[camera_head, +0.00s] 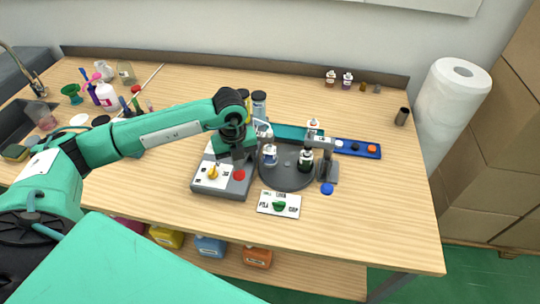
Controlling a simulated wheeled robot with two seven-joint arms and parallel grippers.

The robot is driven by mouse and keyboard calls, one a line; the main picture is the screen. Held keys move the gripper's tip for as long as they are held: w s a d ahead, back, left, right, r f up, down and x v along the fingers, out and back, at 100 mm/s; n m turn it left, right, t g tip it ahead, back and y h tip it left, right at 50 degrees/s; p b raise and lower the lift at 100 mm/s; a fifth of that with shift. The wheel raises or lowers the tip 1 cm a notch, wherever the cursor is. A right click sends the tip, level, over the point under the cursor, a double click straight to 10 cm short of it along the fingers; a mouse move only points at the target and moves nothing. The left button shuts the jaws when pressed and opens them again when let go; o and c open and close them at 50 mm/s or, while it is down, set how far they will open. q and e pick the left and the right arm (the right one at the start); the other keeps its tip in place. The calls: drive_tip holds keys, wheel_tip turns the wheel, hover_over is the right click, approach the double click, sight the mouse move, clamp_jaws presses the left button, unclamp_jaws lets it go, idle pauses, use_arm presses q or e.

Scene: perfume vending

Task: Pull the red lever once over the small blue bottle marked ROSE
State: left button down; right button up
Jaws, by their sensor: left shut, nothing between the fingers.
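My left gripper (239,162) is shut and empty, pointing down just above the red round part (239,175) on the grey control box (222,195). I cannot tell whether it touches the red part. A small bluish bottle (270,156) stands on the left of the dark round platform (287,181), right of the gripper. A dark green bottle (305,160) stands on the platform's right, beside a grey post (328,168). The labels are too small to read. No clear red lever shows; part of the area behind the gripper is hidden. My right gripper is not in view.
The box also has a yellow knob (212,172). A white card with a green piece (279,205) lies in front of the platform. A blue tray (357,149) lies to the right. The table's right front is clear.

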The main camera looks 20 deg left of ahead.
sight(239, 174)
use_arm(q)
drive_tip(key=shift+f, duration=0.2)
drive_tip(key=shift+f+b, duration=2.6)
drive_tip(key=shift+f, duration=0.4)
drive_tip(key=shift+r, duration=0.15)
drive_tip(key=shift+r+p, duration=1.15)
drive_tip(key=shift+r, duration=0.65)
drive_tip(key=shift+r+p, duration=1.4)
drive_tip(key=shift+r, duration=1.4)
